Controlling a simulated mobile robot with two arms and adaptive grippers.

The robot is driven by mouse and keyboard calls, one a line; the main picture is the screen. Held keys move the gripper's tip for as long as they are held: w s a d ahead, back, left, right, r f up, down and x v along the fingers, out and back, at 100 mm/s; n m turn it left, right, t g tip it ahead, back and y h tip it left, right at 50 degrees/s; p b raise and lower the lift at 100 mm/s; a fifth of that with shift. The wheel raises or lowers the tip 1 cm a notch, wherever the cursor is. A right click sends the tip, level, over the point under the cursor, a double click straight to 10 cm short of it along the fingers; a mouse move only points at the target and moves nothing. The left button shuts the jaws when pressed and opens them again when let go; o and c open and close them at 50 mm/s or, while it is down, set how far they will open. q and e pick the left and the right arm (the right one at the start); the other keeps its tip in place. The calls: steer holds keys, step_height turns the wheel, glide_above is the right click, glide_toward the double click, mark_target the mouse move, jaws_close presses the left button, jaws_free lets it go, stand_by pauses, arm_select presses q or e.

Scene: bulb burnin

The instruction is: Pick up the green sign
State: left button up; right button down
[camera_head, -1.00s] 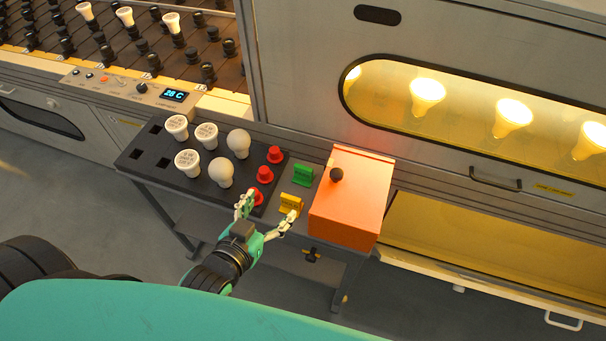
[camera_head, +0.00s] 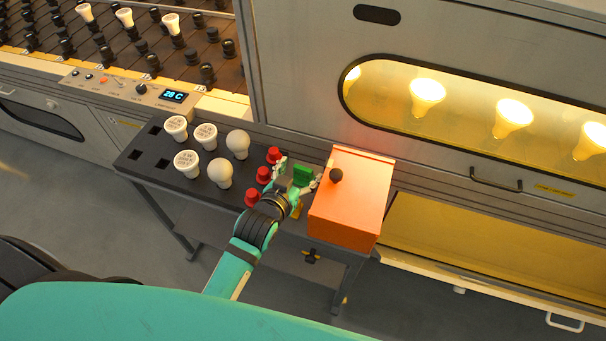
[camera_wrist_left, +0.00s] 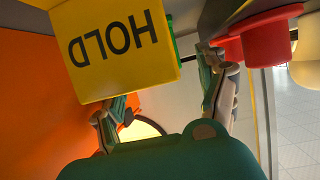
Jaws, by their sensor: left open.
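The green sign (camera_head: 303,174) stands on the dark bench between the red caps and the orange box. My left gripper (camera_head: 299,176) is open, with one finger on each side of the green sign in the head view; contact cannot be told. The yellow sign (camera_head: 297,211) is mostly hidden under my gripper. In the left wrist view the yellow sign (camera_wrist_left: 122,45) reads HOLD and fills the upper part, with only a green sliver (camera_wrist_left: 175,47) behind it. My left fingers (camera_wrist_left: 168,100) are spread apart there. My right gripper is not in view.
Red caps (camera_head: 264,175) stand just left of my gripper, and one is near in the left wrist view (camera_wrist_left: 258,42). The orange box (camera_head: 350,205) with a black knob is close on the right. White bulbs (camera_head: 220,172) sit further left in a black tray (camera_head: 140,165).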

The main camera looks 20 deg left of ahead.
arm_select(q)
steer(key=shift+x, duration=1)
steer(key=shift+a, duration=0.1)
steer(key=shift+s, duration=0.1)
steer(key=shift+c, duration=0.3)
steer(key=c, duration=1.2)
steer(key=shift+r, duration=0.1)
